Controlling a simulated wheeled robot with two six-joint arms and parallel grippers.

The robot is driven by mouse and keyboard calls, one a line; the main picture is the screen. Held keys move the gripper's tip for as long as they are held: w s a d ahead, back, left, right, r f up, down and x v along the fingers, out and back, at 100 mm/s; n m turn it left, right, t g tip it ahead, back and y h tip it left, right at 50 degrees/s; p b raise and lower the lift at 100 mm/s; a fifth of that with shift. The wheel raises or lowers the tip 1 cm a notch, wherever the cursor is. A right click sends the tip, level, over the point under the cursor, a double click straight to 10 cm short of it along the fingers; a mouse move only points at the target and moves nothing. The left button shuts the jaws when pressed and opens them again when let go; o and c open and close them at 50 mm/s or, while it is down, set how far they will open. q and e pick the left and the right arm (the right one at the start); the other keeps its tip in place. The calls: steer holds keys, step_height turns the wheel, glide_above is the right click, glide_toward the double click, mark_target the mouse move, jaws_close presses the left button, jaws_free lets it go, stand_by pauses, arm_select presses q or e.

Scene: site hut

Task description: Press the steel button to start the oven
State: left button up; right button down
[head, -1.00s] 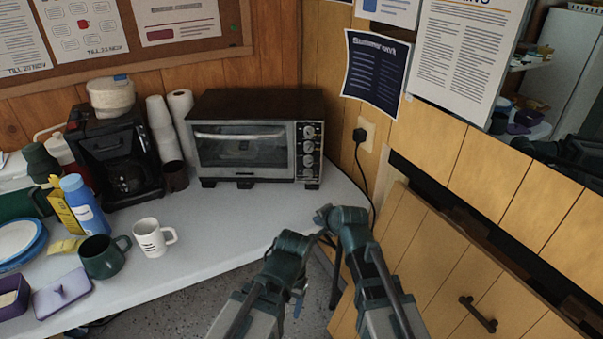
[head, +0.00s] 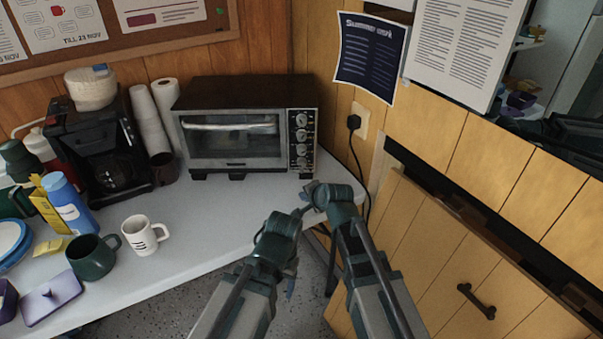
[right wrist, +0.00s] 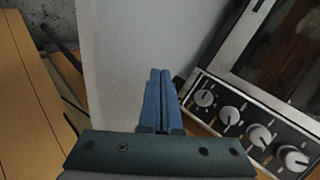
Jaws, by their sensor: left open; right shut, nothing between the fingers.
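The toaster oven (head: 232,137) stands on the counter against the back wall, its door closed. Its control panel (head: 302,143) has several knobs in a column on the right side. The knobs (right wrist: 229,116) also show at the lower right of the right wrist view. I cannot make out a separate steel button. My right gripper (head: 308,193) is in front of and below the panel; its blue fingers (right wrist: 157,95) are together and empty, apart from the panel. My left gripper (head: 291,284) is open, low in front of the counter edge.
The counter (head: 205,215) is clear in front of the oven. A white mug (head: 140,236), a dark green mug (head: 92,257) and a coffee maker (head: 103,150) stand to the left. A plug and cord (head: 354,124) hang at right, near a wooden cabinet front (head: 430,250).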

steer(key=shift+w, duration=4)
steer(key=shift+w, duration=0.2)
steer(key=shift+w, duration=0.2)
steer(key=shift+w, duration=0.4)
steer(key=shift+s, duration=0.85)
steer(key=shift+s, duration=2.5)
